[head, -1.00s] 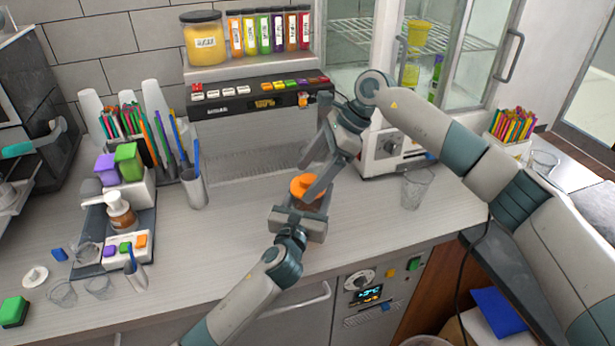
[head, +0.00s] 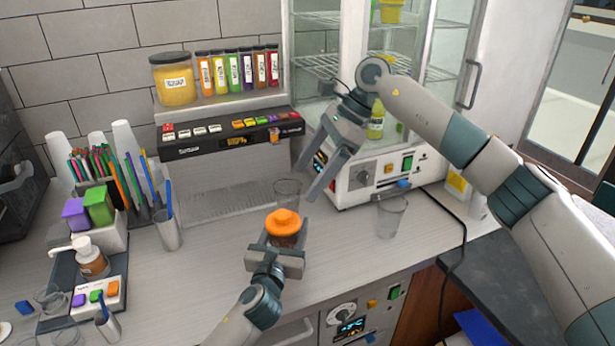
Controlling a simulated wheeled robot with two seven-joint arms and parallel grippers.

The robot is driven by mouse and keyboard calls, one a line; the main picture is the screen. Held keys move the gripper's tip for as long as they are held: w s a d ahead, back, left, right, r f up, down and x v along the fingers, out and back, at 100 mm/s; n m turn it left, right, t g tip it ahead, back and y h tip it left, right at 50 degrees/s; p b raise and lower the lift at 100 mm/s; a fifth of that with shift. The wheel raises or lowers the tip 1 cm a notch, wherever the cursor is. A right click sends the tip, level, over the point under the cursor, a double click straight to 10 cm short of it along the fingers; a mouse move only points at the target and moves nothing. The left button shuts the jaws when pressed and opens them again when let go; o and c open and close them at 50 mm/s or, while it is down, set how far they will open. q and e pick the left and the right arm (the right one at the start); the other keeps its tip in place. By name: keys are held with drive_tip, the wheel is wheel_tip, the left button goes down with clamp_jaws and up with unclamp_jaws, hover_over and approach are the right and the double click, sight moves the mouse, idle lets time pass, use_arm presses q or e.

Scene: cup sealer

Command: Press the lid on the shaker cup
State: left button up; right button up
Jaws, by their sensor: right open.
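The orange lid (head: 284,222) sits on top of the shaker cup (head: 287,241), which is clear with dark contents and stands upright at the counter's middle. My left gripper (head: 281,236) comes from the front with its fingers around the cup; its fingertips are mostly hidden behind the cup and lid, and it looks closed on the cup. My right gripper (head: 308,180) is open and empty, above and to the right of the lid, apart from it. Whether the lid is fully seated cannot be told.
An empty clear cup (head: 287,192) stands behind the shaker, near my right fingers. Another clear glass (head: 391,215) stands to the right, before the white sealer machine (head: 370,180). A straw cup (head: 168,234) and pump-bottle tray (head: 62,268) are at left.

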use_arm(q)
drive_tip(key=o, duration=1.6)
drive_tip(key=shift+s, duration=0.15)
drive_tip(key=b+v, duration=0.3)
drive_tip(key=v, duration=1.4)
drive_tip(key=shift+b, duration=0.4)
drive_tip(key=shift+s, duration=0.1)
drive_tip(key=shift+s, duration=0.1)
